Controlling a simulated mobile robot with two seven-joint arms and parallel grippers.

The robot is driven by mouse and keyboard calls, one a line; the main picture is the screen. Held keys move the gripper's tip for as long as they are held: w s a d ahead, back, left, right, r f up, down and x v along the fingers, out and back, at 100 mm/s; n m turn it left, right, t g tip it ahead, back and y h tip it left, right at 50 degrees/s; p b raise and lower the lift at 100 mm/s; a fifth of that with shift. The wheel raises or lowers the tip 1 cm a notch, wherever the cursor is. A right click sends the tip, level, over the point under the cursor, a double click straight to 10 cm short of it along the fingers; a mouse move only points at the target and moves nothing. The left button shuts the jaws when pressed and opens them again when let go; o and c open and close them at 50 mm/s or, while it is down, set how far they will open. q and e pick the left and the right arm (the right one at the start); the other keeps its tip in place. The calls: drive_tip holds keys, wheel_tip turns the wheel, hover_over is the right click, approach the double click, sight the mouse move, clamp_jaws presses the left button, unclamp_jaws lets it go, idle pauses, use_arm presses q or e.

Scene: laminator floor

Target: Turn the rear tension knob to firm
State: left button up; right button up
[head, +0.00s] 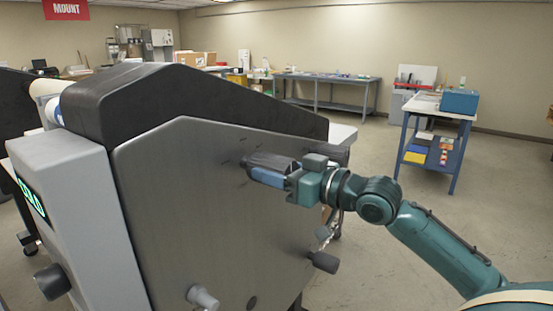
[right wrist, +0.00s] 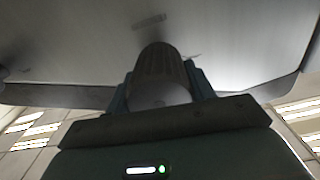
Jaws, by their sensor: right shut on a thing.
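The laminator's grey side panel (head: 190,200) fills the middle of the head view. My right gripper (head: 268,171) is at the panel's upper right part, away from the control end. It is shut on a ribbed dark grey knob (right wrist: 160,70), which stands between the two fingers in the right wrist view. My left gripper is not in view.
A light grey knob (head: 203,297) and a dark knob (head: 325,262) stick out lower on the machine. Another dark knob (head: 52,282) is on the control end, below a green display (head: 31,198). A blue-legged cart (head: 440,115) stands at the right, with open floor around it.

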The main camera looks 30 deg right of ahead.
drive_tip(key=shift+m+p, duration=0.55)
drive_tip(key=shift+m, duration=0.15)
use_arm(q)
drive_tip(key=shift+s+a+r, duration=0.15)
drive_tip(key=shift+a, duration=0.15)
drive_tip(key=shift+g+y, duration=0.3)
use_arm(e)
drive_tip(key=shift+m, duration=0.3)
drive_tip(key=o, duration=1)
drive_tip(key=shift+c, duration=0.2)
